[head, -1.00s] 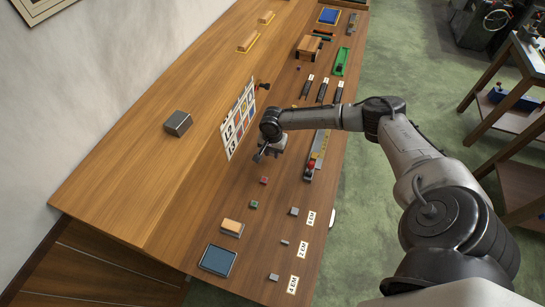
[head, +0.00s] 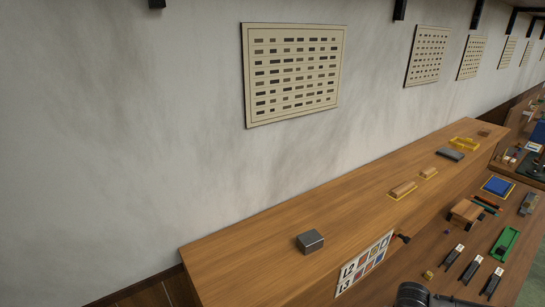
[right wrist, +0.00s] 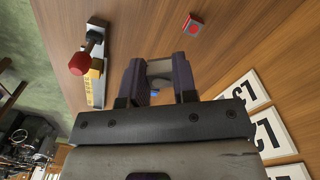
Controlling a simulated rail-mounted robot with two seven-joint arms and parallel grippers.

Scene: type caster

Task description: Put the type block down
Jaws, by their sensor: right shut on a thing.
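In the right wrist view my right gripper (right wrist: 160,76) is shut on a small pale grey block (right wrist: 160,67), seen between its dark fingers; I take this to be the type block. The held block is partly hidden by the fingers, and its face cannot be read. The gripper is over the wooden bench; its exact height cannot be told. In the head view only a dark link of my right arm shows at the bottom edge, and the gripper is out of frame. My left gripper is in neither view.
A metal block (head: 310,241) stands on the raised wooden shelf (head: 240,262). A numbered picture card (head: 364,264) is on the shelf's front. A red block (right wrist: 193,24) and a red-knobbed metal tool (right wrist: 97,90) lie near my gripper. White cards (right wrist: 270,132) are at lower right.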

